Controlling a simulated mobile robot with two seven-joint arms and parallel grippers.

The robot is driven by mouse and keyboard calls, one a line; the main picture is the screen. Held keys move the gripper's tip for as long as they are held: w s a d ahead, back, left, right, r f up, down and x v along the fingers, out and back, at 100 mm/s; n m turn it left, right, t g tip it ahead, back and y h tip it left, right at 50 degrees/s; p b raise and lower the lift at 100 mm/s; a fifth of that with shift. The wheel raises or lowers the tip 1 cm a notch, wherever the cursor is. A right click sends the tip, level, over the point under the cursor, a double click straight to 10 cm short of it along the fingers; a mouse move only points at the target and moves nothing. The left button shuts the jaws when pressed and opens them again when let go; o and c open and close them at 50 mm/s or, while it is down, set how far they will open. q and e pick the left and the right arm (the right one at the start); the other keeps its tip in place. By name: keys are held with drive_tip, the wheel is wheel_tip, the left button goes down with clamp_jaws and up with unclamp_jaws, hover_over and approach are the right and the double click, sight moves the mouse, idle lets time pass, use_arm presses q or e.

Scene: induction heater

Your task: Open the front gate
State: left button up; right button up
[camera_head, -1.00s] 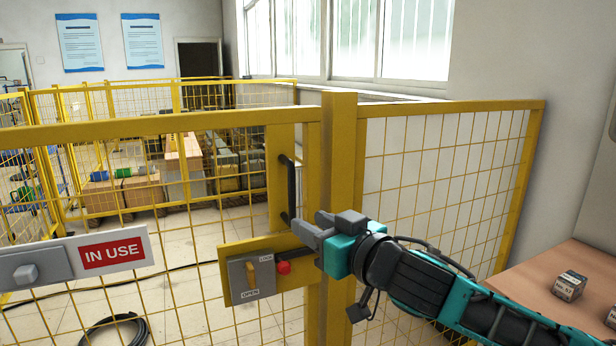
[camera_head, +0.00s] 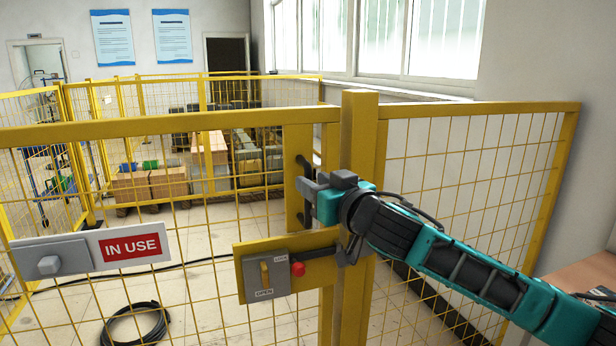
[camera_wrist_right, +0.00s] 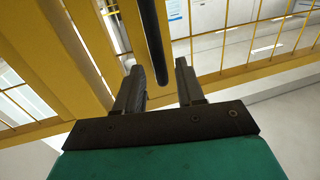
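The front gate (camera_head: 165,131) is a yellow mesh panel, and it stands in line with the yellow post (camera_head: 357,200). Its black vertical handle (camera_head: 304,163) is partly hidden behind my right gripper (camera_head: 308,187) in the head view. In the right wrist view, the handle (camera_wrist_right: 152,40) runs between the two fingers of my right gripper (camera_wrist_right: 162,78). The fingers are apart, with gaps beside the handle. The grey latch box (camera_head: 266,276) with a yellow knob and red button is below, on a yellow plate. My left gripper is not in view.
An "IN USE" sign (camera_head: 131,246) is on the gate at left. A coiled black cable (camera_head: 135,325) lies on the floor behind the mesh. Boxes (camera_head: 150,184) stand farther back. A fixed mesh panel (camera_head: 470,190) and a brown table (camera_head: 585,275) are at right.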

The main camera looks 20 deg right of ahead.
drive_tip(key=shift+x, duration=1.65)
clamp_jaws()
